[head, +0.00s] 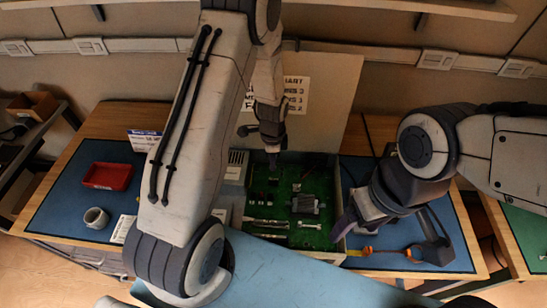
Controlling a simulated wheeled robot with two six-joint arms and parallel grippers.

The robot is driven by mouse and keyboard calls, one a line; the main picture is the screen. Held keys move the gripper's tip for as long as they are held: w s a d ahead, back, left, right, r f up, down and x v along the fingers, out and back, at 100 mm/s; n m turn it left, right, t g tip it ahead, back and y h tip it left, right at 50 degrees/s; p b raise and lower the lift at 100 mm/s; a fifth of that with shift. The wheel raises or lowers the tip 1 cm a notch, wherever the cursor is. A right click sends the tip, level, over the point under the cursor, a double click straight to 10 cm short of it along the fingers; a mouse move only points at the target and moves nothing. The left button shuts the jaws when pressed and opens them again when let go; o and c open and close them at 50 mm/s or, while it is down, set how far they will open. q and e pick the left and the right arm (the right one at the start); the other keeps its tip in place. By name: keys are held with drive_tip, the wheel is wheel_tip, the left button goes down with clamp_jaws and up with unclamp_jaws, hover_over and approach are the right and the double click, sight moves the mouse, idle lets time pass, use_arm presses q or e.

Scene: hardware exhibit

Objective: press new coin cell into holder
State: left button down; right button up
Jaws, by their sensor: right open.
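A green circuit board (283,213) lies in an open computer case in the middle of the head view. I cannot make out the coin cell or its holder on the board at this size. My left gripper (272,157) points down over the back left part of the board. Its fingertips are too small to show whether they are apart or what is between them. My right gripper (346,226) is open at the right edge of the case, low beside the board, with nothing visible in it. My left arm hides part of the case's left side.
A red tray (108,176) and a grey cup (96,217) sit on the left mat. A tall panel (325,100) stands behind the case.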

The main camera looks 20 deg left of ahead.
use_arm(q)
drive_tip(key=shift+w+m, duration=0.1)
drive_tip(key=shift+m, duration=0.3)
drive_tip(key=b, duration=0.5)
hover_over(273, 184)
drive_tip(key=shift+w+a+f, duration=0.1)
drive_tip(key=shift+w+f, duration=0.1)
drive_tip(key=shift+f, duration=1.25)
drive_tip(key=shift+w+f, duration=0.2)
drive_tip(key=shift+f, duration=1.2)
drive_tip(key=shift+p, duration=0.35)
drive_tip(key=shift+f, duration=0.25)
drive_tip(key=shift+f+b, duration=0.2)
drive_tip(key=shift+b, duration=0.2)
drive_tip(key=shift+s+f+b, duration=0.1)
drive_tip(key=shift+f+b, duration=0.7)
drive_tip(key=shift+f, duration=0.4)
